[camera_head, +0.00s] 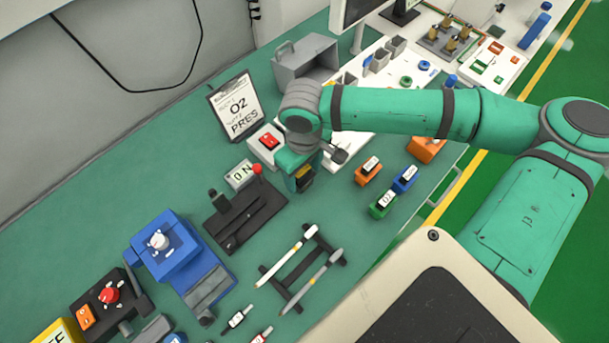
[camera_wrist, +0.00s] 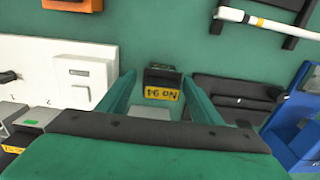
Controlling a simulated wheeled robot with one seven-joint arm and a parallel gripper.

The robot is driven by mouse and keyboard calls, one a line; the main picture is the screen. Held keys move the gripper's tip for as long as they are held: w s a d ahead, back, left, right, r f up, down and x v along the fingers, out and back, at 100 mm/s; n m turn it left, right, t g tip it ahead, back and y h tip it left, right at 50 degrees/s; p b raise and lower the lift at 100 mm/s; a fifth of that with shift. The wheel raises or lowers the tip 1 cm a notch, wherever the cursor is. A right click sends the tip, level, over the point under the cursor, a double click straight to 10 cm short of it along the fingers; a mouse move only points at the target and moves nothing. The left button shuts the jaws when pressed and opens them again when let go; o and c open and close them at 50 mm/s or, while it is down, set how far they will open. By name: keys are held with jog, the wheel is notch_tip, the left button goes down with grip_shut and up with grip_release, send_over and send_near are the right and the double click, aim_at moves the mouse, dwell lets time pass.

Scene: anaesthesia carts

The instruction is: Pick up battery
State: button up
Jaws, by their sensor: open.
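A small dark block with a yellow label, which looks like the battery (camera_wrist: 161,76), lies on the green bench top. In the head view the battery (camera_head: 306,183) shows as a dark and yellow patch beside my gripper (camera_head: 299,175), partly hidden by it. In the wrist view my gripper (camera_wrist: 159,80) is open, with one finger to each side of the battery and visible gaps between. The gripper points down at the bench. I cannot tell whether the fingertips are level with the battery.
A red-switch box (camera_head: 267,143) and a black fixture with a red knob (camera_head: 245,215) stand close to the left. Orange (camera_head: 368,171), green (camera_head: 383,205) and blue (camera_head: 405,179) labelled blocks lie to the right. A pen rack (camera_head: 305,263) stands in front.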

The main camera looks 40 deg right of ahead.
jog(key=shift+a+f, duration=0.2)
jog(key=shift+f, duration=1.05)
jog(key=shift+d, duration=0.1)
jog(key=c, duration=0.8)
jog(key=shift+w, duration=0.1)
jog(key=shift+r, duration=0.15)
